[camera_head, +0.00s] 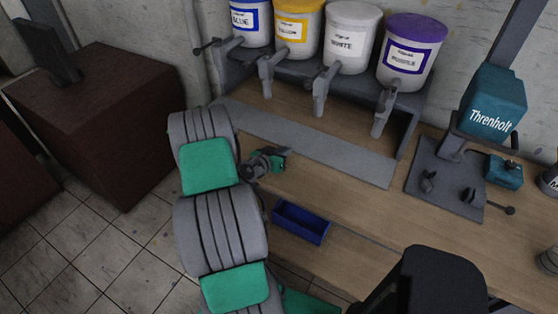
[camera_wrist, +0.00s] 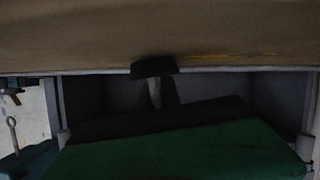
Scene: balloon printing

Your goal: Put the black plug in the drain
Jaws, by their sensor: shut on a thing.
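My gripper (camera_head: 279,158) is over the wooden worktop, just below the grey strip in the head view. Its fingers are small and dark there, and what they hold cannot be made out. In the wrist view a small black piece, which looks like the black plug (camera_wrist: 153,67), shows at the fingers, above the green hand body. My gripper is shut on it. The piece lies across the light edge of a brown surface in that view, and I cannot tell whether they touch. I cannot make out the drain in either view.
A long grey strip (camera_head: 310,143) lies on the worktop (camera_head: 350,205) under a rack of blue, yellow, white and purple paint buckets with taps. A blue tray (camera_head: 300,222) is near the front edge. A teal Threnholt machine (camera_head: 492,104) stands right. A black stool-like object (camera_head: 435,280) is in front.

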